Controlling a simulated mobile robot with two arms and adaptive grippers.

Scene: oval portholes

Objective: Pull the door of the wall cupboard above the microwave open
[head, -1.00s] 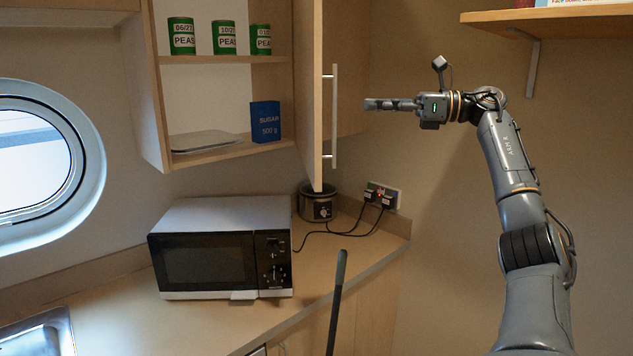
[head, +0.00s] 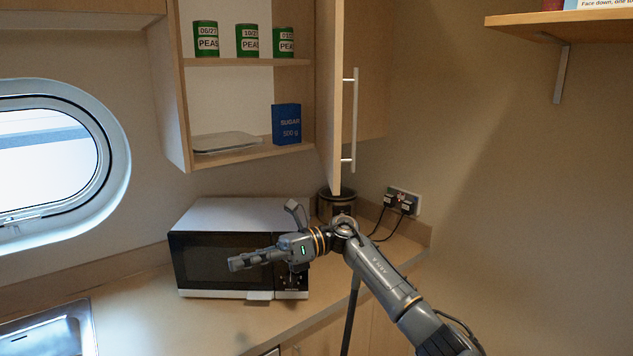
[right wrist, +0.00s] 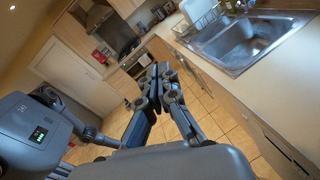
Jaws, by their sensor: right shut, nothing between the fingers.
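The wall cupboard (head: 184,110) above the microwave stands open in the head view. Its wooden door (head: 336,110) is swung out on the right side, seen nearly edge-on, with a long metal bar handle (head: 354,120). The microwave (head: 240,246) stands on the counter below. My right gripper (head: 236,264) is in front of the microwave, well below the door and apart from it. It is shut and empty; its closed fingers also show in the right wrist view (right wrist: 158,72). My left gripper is not in view.
Inside the cupboard are green pea tins (head: 247,40), a blue sugar box (head: 286,124) and a flat grey item (head: 226,142). A dark pot (head: 337,204) stands under the door. A sink (head: 48,332) is at lower left. A wall shelf (head: 560,17) is at upper right.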

